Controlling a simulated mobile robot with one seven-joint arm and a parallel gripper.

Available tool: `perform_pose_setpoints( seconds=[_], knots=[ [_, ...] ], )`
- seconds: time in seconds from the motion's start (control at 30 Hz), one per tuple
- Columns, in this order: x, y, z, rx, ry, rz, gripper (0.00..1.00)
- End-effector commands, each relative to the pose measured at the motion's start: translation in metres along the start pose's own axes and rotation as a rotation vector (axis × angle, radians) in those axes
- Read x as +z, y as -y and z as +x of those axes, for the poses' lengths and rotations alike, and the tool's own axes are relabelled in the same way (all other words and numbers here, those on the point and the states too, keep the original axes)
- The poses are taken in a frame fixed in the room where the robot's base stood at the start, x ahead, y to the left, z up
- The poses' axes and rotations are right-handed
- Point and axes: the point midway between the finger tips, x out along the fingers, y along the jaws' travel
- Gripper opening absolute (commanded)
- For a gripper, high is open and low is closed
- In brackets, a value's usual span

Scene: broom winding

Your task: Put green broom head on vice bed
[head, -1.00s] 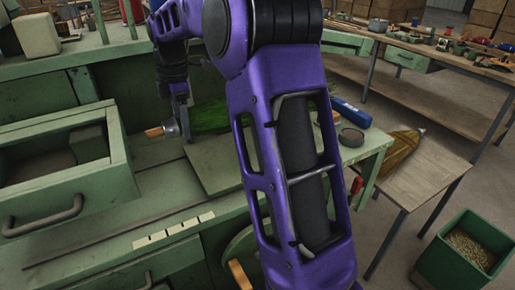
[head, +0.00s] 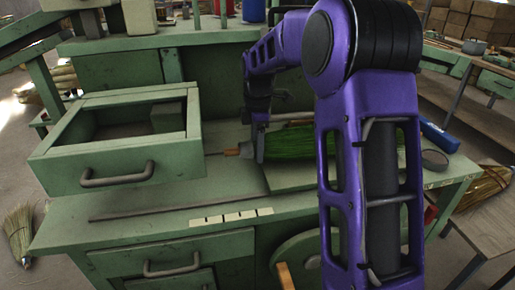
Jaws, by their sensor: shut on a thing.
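The green broom head (head: 288,143) lies sideways above the green workbench, its bristles pointing right and partly hidden behind my purple arm. Its narrow end, with a thin rod tip (head: 232,152), points left. My gripper (head: 258,148) is shut on the broom head near that narrow end. Whether the bristles touch the bench plate below them cannot be told. I cannot make out a vice bed with certainty; a flat green plate (head: 290,178) lies on the bench below the broom head.
An open green drawer box (head: 120,180) stands left of the gripper. A dark rod (head: 150,214) lies along the bench front. A blue box (head: 440,137) and a round dark tin (head: 434,159) sit at the right end. A straw broom head (head: 18,232) is on the floor at left.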

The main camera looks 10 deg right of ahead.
Motion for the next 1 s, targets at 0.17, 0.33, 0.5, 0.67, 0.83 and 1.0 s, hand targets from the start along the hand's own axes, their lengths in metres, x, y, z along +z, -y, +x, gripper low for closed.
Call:
perform_pose_setpoints(
  seconds=[0.17,0.33,0.5,0.67,0.83,1.0],
  knots=[
    [0.000,0.000,-0.001,0.002,0.001,0.000,0.00],
    [0.000,0.000,0.001,0.001,0.000,0.000,0.80],
    [0.000,0.000,0.001,0.001,0.000,0.000,0.92],
    [0.000,0.000,0.001,0.001,0.000,0.000,0.92],
    [0.000,-0.001,-0.012,0.003,0.000,0.000,0.92],
    [0.000,-0.001,-0.047,0.005,0.000,-0.001,0.92]
  ],
)
